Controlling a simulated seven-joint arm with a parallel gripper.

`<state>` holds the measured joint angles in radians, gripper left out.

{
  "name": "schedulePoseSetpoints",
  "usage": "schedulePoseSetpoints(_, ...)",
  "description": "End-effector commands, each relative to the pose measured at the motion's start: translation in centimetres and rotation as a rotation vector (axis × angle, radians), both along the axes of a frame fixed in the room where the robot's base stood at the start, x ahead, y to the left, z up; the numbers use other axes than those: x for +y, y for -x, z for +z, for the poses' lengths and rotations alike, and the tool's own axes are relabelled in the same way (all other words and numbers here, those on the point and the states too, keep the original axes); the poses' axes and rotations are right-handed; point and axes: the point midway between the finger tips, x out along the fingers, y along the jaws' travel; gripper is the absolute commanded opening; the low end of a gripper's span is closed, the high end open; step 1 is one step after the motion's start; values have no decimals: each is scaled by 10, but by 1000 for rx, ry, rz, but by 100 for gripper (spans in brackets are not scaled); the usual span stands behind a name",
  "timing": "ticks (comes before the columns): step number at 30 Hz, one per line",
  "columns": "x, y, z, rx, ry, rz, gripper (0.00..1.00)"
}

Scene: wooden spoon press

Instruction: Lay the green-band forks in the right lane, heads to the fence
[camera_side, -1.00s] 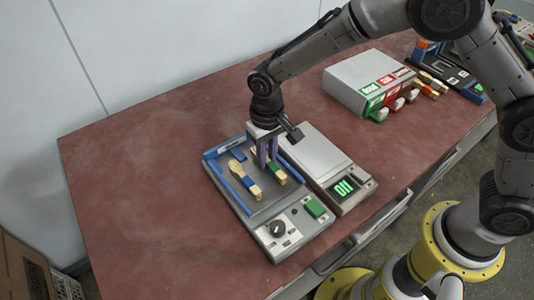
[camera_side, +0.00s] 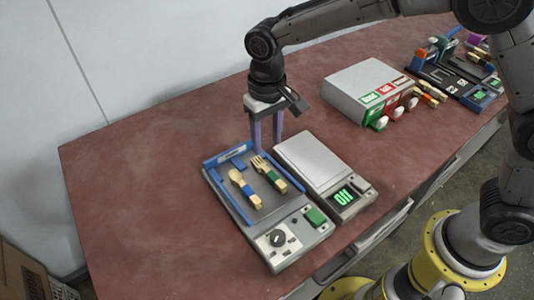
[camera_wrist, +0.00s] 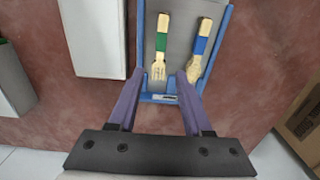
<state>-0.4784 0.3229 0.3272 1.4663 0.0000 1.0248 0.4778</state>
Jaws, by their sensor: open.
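A wooden fork with a green band (camera_side: 270,174) lies in the right lane of the grey press bed (camera_side: 237,205), its tines toward the blue fence (camera_side: 229,152) at the far end. A wooden piece with a blue band (camera_side: 245,189) and a rounded head, like a spoon, lies in the left lane, head also toward the fence. In the wrist view the fork (camera_wrist: 161,44) and the blue-band piece (camera_wrist: 201,46) lie side by side, apart. My gripper (camera_side: 267,147) is open and empty, above the fence end near the fork's head.
A scale (camera_side: 312,160) with a lit green display stands right of the press. The press has a knob and green button (camera_side: 316,217) at its front. A grey dispenser box (camera_side: 363,83) with coloured labels and a second device (camera_side: 455,78) stand farther right. The table's left side is clear.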

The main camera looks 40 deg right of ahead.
Motion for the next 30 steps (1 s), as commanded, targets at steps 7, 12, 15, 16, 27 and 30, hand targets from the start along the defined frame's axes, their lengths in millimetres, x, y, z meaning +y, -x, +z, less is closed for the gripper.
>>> schedulePoseSetpoints(7,0,0,31,-1,0,0,50)
schedulePoseSetpoints(12,0,0,37,0,0,0,50)
schedulePoseSetpoints(15,0,0,37,0,0,0,50)
schedulePoseSetpoints(16,-1,0,37,-1,-1,0,50)
schedulePoseSetpoints(27,-93,56,113,-153,-52,-9,50)
schedulePoseSetpoints(30,-126,89,130,-218,-59,-9,50)
